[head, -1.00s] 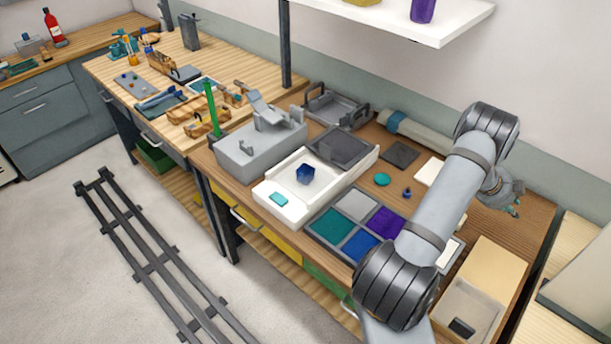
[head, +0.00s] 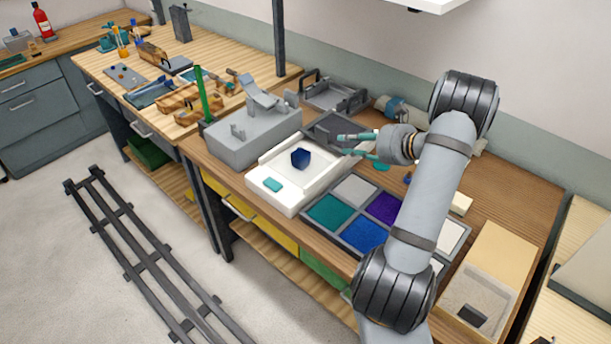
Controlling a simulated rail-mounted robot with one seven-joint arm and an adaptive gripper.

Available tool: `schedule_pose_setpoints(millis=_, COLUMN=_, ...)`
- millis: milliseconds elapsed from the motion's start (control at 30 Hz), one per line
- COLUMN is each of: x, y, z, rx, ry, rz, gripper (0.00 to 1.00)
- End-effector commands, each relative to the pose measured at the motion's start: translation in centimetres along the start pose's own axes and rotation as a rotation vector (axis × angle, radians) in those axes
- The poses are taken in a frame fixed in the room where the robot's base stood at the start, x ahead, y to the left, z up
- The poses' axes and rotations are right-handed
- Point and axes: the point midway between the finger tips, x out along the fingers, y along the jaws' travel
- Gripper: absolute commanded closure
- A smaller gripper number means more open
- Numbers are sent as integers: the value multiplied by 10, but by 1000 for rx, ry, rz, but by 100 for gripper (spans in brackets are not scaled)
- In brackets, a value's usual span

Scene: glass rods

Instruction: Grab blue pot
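A dark blue faceted block or pot (head: 300,158) sits on the white tray (head: 283,204) in the head view. A small teal piece (head: 272,185) lies nearer the tray's front edge. A much smaller blue object (head: 407,178) is partly visible beside my arm on the right; its shape is unclear. I cannot tell for sure which is the blue pot. My gripper (head: 349,145) has teal-tipped fingers spread apart and pointing left, with nothing seen between them. It hovers to the right of the dark blue item, apart from it.
A sorting tray (head: 330,229) with teal, blue, purple and pale compartments lies in front of my gripper. A box (head: 477,302) is at the right. A shelf (head: 400,3) hangs above.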

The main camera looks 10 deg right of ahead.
Motion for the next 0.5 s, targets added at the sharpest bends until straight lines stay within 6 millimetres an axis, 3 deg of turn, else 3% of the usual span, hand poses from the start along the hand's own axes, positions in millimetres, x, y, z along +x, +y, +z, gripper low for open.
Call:
schedule_pose_setpoints(millis=33, x=22, y=16, z=-17, rx=-7, ry=-41, rz=29, gripper=74)
schedule_pose_setpoints(millis=200, x=49, y=48, z=-20, rx=-38, ry=-94, rz=90, gripper=74)
schedule_pose_setpoints(millis=500, x=72, y=60, z=-25, rx=-55, ry=-99, rz=111, gripper=74)
